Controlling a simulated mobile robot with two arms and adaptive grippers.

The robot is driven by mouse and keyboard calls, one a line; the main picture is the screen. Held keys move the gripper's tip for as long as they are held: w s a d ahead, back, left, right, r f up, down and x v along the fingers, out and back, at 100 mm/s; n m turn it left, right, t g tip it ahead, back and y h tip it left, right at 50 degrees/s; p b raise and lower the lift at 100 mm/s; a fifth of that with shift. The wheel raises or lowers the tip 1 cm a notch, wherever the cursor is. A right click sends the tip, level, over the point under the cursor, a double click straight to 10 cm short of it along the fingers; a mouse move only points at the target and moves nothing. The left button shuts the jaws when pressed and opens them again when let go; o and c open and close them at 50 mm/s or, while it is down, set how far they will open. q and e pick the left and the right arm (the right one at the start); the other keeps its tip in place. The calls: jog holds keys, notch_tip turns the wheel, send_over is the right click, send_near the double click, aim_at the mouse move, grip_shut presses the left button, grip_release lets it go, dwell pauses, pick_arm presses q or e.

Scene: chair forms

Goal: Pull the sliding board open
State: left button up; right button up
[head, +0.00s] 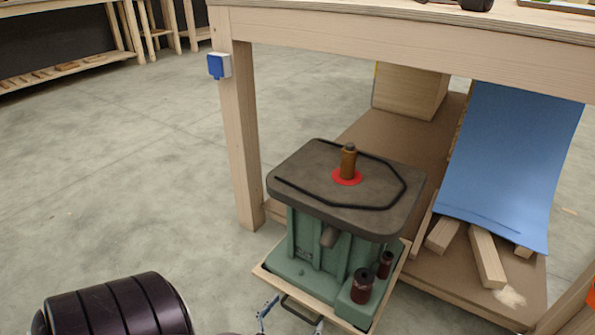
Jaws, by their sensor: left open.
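The sliding board (262,275) is a pale wooden tray under a green machine (310,245) with a dark grey top. It sits at the lower shelf of the wooden bench and juts out at the front. A black bar handle (300,311) is at its front edge. My left gripper (292,319) is at the bottom edge of the head view, open, with its two fingertips on either side of the handle. Whether they touch it cannot be told. Most of this gripper is cut off by the frame. My right gripper is not in view.
The bench leg (240,140) with a blue-and-white box (218,65) stands left of the machine. A blue sheet (510,165) hangs over wooden offcuts (487,257) on the lower shelf (440,284) at right. Concrete floor at left is clear.

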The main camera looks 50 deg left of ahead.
pick_arm(q)
jog(key=shift+r, duration=4.25)
